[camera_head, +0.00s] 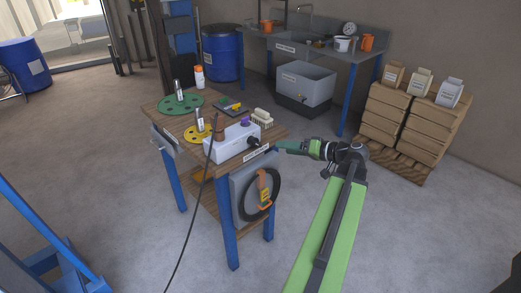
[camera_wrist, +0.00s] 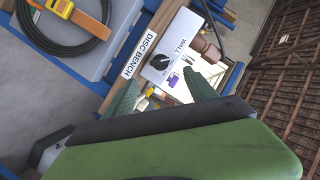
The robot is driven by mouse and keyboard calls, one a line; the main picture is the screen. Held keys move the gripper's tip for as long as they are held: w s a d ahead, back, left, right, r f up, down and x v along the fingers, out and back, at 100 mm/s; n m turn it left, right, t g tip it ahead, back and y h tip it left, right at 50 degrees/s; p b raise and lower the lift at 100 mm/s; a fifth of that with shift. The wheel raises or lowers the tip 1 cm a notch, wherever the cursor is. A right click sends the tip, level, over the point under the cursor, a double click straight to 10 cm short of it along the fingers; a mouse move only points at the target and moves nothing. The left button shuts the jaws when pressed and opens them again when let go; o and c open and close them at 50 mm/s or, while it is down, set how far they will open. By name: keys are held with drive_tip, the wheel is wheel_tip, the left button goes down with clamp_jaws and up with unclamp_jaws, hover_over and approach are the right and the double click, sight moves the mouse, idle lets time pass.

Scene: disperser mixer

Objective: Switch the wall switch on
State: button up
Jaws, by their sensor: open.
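The wall switch is a light grey box (camera_head: 232,143) on the front right of a wooden-topped bench. The knob (camera_head: 253,142) faces right in the head view. My gripper (camera_head: 280,146) is just right of the box, apart from it. In the wrist view my gripper (camera_wrist: 160,92) has its two green fingers spread, with nothing between them; the knob appears between and beyond the tips. The knob's on or off marking is too small to read.

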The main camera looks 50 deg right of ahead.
sight(259, 145)
drive_tip(key=b+x, duration=0.2)
drive_tip(key=x, duration=1)
drive_tip(key=shift+a+b, duration=0.1)
drive_tip(key=shift+b, duration=0.2)
drive_tip(key=shift+c, duration=0.4)
drive_tip(key=c, duration=1.2)
drive_tip(key=shift+a, duration=0.15)
drive_tip(key=shift+c, duration=0.5)
